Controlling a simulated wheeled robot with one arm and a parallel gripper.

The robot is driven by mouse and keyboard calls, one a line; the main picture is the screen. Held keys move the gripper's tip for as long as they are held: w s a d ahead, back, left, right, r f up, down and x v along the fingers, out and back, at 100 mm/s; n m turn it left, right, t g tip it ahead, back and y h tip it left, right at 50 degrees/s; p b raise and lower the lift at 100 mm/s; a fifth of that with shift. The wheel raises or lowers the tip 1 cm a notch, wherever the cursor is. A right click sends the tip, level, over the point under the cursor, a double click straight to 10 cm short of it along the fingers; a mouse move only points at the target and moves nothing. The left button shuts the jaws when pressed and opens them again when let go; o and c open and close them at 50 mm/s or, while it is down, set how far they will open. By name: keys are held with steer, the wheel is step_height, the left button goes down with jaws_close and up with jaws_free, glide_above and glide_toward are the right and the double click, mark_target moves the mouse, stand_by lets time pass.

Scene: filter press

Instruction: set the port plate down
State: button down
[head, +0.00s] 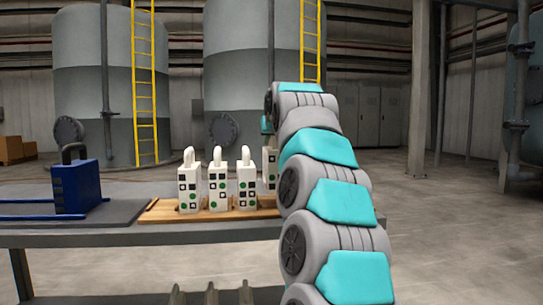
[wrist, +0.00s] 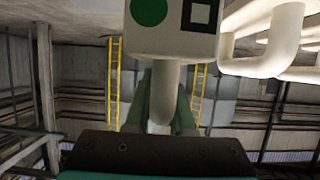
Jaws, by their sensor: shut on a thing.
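The port plate held by my gripper is a white block with green dots and black square marks. In the head view this plate (head: 269,170) is partly hidden behind my arm, at the right end of a row of similar plates. In the wrist view, which is upside down, the plate (wrist: 172,30) shows at the top with its handle pointing down. My gripper (wrist: 163,105) has its green fingers on both sides of that white handle, shut on it. In the head view my gripper (head: 267,125) is mostly hidden. I cannot tell whether the plate's underside touches the board.
Three similar white plates (head: 218,183) stand upright on a wooden board (head: 160,214) on the grey table (head: 130,239). Their handles (wrist: 285,50) show close by in the wrist view. A dark blue block with a handle (head: 75,187) stands at the left by blue rails.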

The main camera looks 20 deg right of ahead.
mark_target(276, 145)
steer(key=shift+f+b, duration=0.4)
steer(key=shift+f, duration=1.55)
steer(key=c, duration=0.8)
jaws_free()
steer(key=shift+f, duration=0.1)
steer(key=shift+s+r, duration=0.1)
steer(key=shift+r, duration=0.1)
steer(key=v, duration=1.1)
steer(key=shift+s+a+r, duration=0.1)
steer(key=shift+s+r, duration=0.05)
steer(key=shift+s, duration=0.2)
